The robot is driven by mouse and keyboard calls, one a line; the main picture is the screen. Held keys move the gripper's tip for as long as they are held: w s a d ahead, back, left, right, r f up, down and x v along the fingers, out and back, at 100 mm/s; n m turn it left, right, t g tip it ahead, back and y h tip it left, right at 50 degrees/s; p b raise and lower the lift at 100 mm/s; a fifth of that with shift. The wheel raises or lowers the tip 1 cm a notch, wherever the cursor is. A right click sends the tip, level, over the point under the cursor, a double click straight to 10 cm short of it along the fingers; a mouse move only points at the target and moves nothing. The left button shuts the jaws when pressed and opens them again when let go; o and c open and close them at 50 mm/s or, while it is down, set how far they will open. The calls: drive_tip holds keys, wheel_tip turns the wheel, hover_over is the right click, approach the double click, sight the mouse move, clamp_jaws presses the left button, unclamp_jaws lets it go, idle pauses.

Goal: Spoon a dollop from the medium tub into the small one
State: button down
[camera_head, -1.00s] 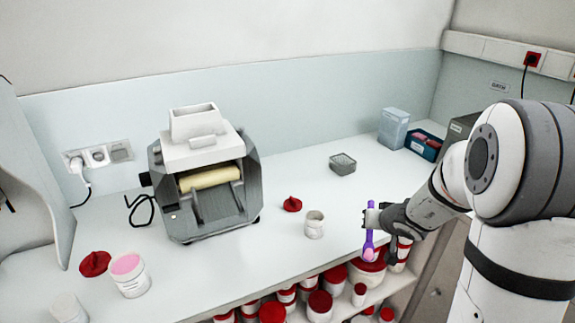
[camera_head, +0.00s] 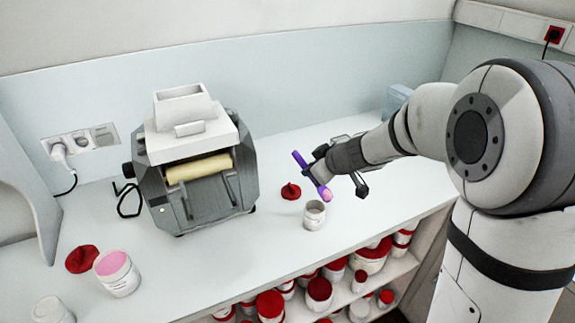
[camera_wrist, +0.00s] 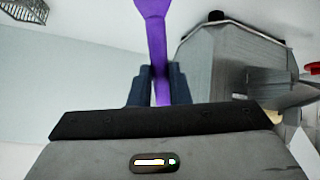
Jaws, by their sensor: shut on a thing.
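My gripper (camera_head: 318,174) is shut on a purple spoon (camera_head: 301,159), which is tilted above the counter. Pink cream shows at the spoon's lower end. In the wrist view the spoon (camera_wrist: 157,45) stands between both fingers. The small white tub (camera_head: 314,219) is open on the counter, just below the spoon's cream end and apart from it. A larger white tub (camera_head: 120,284), likely the medium one, stands open at lower left with pink cream in it. What is inside the small tub is hard to tell.
A grey roller mill (camera_head: 198,178) with a white hopper stands left of my gripper. Red lids lie near the small tub (camera_head: 290,191) and the larger tub (camera_head: 82,259). Another white tub (camera_head: 50,311) is at lower left. Red-lidded tubs (camera_head: 319,290) fill the shelf below.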

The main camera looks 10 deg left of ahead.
drive_tip(key=s+a+r+n+g+y, duration=0.1)
drive_tip(key=s+a+r+n+y, duration=0.1)
drive_tip(key=s+a+n, duration=0.3)
drive_tip(key=shift+m, duration=0.3)
drive_tip(key=shift+w+a+f+b, duration=0.25)
drive_tip(key=shift+w+f, duration=0.1)
drive_tip(key=shift+f, duration=0.4)
drive_tip(key=shift+w+a+f+b, duration=0.2)
drive_tip(key=shift+w+f, duration=0.1)
drive_tip(key=shift+f, duration=0.4)
drive_tip(key=shift+w+a+f+b, duration=0.25)
drive_tip(key=shift+w+f, duration=0.1)
drive_tip(key=shift+f, duration=0.4)
drive_tip(key=shift+f+b, duration=0.25)
drive_tip(key=shift+b, duration=0.2)
drive_tip(key=shift+b, duration=0.8)
idle(1.5)
drive_tip(key=shift+a+f+b, duration=0.15)
drive_tip(key=shift+a+b, duration=0.05)
drive_tip(key=shift+b, duration=0.45)
drive_tip(key=shift+r, duration=0.25)
drive_tip(key=shift+r+p, duration=0.7)
drive_tip(key=shift+r, duration=2.2)
